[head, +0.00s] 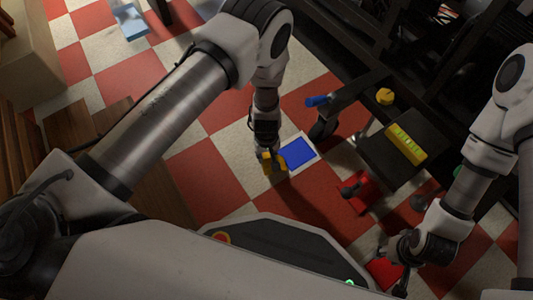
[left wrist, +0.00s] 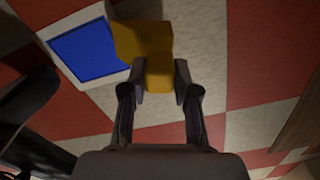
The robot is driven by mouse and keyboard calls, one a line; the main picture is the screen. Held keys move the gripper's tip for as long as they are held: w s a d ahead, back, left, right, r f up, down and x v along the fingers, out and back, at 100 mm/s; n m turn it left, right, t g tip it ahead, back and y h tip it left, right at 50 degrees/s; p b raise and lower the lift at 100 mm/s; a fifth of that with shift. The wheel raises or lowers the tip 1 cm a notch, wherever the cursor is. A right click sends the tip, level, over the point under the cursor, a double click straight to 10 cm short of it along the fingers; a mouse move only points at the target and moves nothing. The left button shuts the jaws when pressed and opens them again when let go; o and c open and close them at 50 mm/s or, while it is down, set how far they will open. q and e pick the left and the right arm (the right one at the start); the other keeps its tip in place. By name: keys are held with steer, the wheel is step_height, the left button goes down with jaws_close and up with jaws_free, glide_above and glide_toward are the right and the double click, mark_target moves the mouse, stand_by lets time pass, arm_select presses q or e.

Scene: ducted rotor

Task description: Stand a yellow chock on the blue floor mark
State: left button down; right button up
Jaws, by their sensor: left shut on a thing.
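A yellow chock (left wrist: 148,48) is between the fingers of my left gripper (left wrist: 154,92), which is shut on it. In the head view the chock (head: 268,163) shows at the tip of my left gripper (head: 266,156), at the lower left edge of the blue floor mark (head: 297,152). The blue mark with its white border also shows in the left wrist view (left wrist: 88,52), at the upper left, beside the chock. I cannot tell the chock's height above the floor. My right gripper (head: 393,270) is at the lower right; its fingers are too small and dark to judge.
A dark cart (head: 405,165) with a yellow block (head: 406,144) on it stands right of the mark, a caster wheel close to the mark. A red chock-like piece (head: 361,193) lies below the cart. Checkered floor (head: 205,170) left of the mark is clear. Wooden steps (head: 150,200) stand further left.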

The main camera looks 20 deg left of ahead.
arm_select(q)
steer(key=shift+f+b, duration=0.4)
steer(key=shift+f, duration=0.5)
steer(key=shift+r, duration=0.1)
arm_select(e)
steer(key=shift+f, duration=0.8)
arm_select(q)
steer(key=c, duration=0.8)
jaws_free()
step_height(320, 180, up, 12)
steer(key=shift+r, duration=0.1)
